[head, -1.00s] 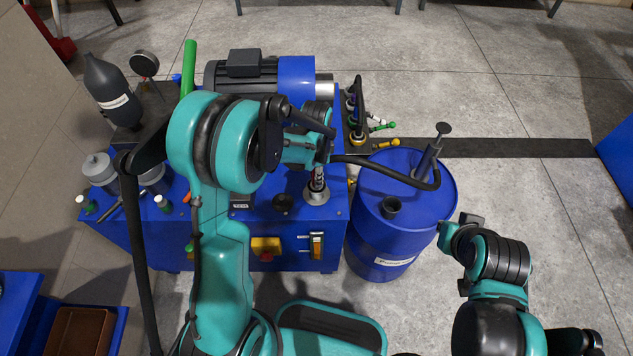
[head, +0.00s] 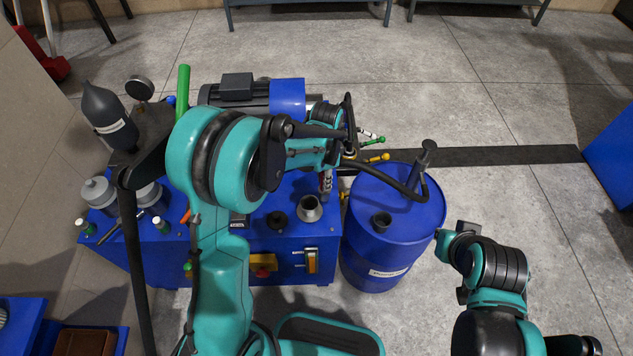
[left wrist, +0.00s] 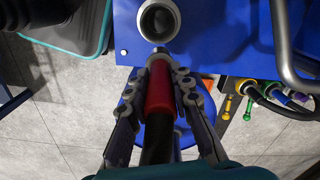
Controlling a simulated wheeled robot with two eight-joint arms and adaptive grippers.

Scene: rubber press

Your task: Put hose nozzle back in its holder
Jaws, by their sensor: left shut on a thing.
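The hose nozzle has a red grip (left wrist: 160,88) and a black rear end, seen in the left wrist view. My left gripper (left wrist: 163,82) is shut on the red grip, with one finger on each side. In the head view my left gripper (head: 327,180) is just right of and above the silver filler neck (head: 308,208) on the blue machine, and the nozzle is mostly hidden. The silver neck also shows in the left wrist view (left wrist: 158,22), just beyond the nozzle tip.
A black hose (head: 378,174) runs from the drum's pump (head: 424,160) toward my left gripper. Yellow and green-ended levers (head: 376,158) stick out behind the gripper. An electric motor (head: 237,90) is at the back. My right gripper (head: 455,235) is right of the drum.

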